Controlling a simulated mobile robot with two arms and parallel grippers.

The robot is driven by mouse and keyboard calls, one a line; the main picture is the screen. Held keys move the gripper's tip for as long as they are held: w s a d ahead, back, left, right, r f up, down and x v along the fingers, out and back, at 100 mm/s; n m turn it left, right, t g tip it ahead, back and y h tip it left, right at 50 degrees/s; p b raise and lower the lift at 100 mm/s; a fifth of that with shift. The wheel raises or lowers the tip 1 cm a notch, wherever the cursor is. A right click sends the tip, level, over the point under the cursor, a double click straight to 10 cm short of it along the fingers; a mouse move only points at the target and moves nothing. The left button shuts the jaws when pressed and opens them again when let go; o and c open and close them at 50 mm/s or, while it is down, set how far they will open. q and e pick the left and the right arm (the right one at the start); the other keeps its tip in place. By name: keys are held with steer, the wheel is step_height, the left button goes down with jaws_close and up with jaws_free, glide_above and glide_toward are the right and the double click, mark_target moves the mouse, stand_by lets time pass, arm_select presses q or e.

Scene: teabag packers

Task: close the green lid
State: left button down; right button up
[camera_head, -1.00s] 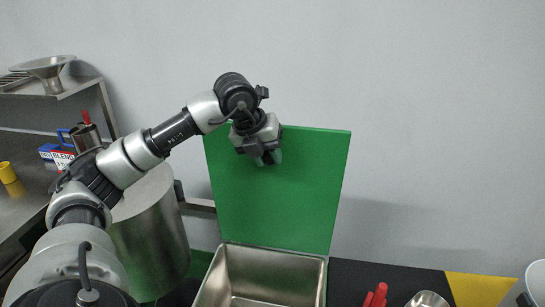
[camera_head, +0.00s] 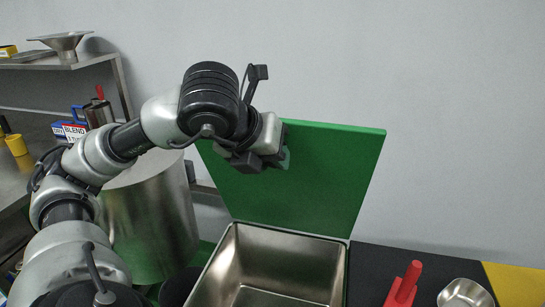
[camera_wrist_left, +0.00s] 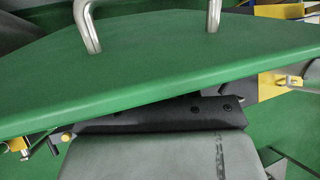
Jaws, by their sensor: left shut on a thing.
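The green lid (camera_head: 305,180) stands raised at the back of an open steel bin (camera_head: 232,262), its upper edge leaning toward me. The bin's inside shows bare metal. My left gripper (camera_head: 274,159) is at the lid's upper left part and shut on it; the exact grip is partly hidden by the wrist. In the left wrist view the lid's green panel (camera_wrist_left: 150,75) crosses the picture, with a bent metal handle (camera_wrist_left: 213,14) on its face. My right gripper is not in view.
A large steel drum (camera_head: 150,225) stands left of the bin. Right of the bin, a red-handled object (camera_head: 403,285) and a small metal bowl (camera_head: 465,293) rest on the dark surface (camera_head: 375,265). A steel shelf (camera_head: 60,64) with a funnel is at far left.

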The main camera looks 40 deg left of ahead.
arm_select(q)
steer(key=c, duration=0.8)
jaws_free()
steer(key=p+v, duration=0.2)
steer(key=v, duration=0.9)
steer(key=shift+f, duration=0.1)
